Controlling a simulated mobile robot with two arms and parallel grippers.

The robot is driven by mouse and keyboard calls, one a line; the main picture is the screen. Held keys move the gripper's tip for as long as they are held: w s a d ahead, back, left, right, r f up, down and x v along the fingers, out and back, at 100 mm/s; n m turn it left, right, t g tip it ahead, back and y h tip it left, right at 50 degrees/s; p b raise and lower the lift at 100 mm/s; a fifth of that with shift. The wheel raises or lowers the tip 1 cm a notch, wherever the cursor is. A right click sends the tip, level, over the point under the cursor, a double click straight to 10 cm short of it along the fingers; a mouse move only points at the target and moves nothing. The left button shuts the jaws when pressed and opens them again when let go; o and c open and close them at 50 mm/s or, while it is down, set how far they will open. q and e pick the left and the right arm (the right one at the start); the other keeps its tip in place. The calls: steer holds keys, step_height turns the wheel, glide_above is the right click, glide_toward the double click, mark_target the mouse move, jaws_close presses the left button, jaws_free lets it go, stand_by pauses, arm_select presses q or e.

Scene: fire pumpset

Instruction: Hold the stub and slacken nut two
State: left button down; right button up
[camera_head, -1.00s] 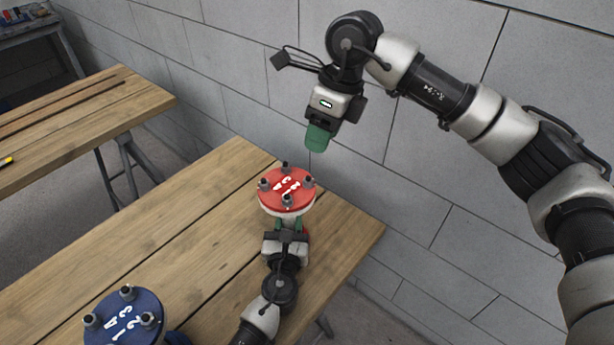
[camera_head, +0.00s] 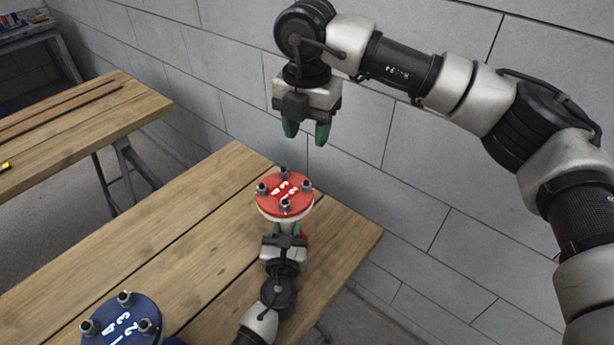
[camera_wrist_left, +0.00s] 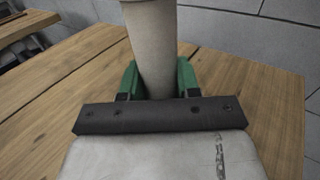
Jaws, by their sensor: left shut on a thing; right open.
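The stub has a red round flange (camera_head: 272,207) on top with several nuts on studs and white numbers between them. It stands upright on the wooden bench. The digits are too small to read surely, so I cannot tell which nut is two. My left gripper (camera_head: 290,229) is shut on the stub below the flange. In the left wrist view its green fingers sit on both sides of the pale stub pipe (camera_wrist_left: 153,50). My right gripper (camera_head: 306,134) is open and empty, fingers pointing down, above and slightly behind the red flange.
A blue flange (camera_head: 108,325) with similar nuts and numbers stands at the bench's front left. The wooden bench (camera_head: 190,225) is bare around the stub. A grey block wall (camera_head: 420,170) rises close behind. Another bench (camera_head: 90,115) stands at the left.

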mark_target(307, 183)
arm_select(q)
steer(key=shift+f, duration=0.1)
arm_select(e)
step_height(307, 183, down, 12)
steer(key=shift+r, duration=0.2)
steer(key=shift+c, duration=0.4)
jaws_close()
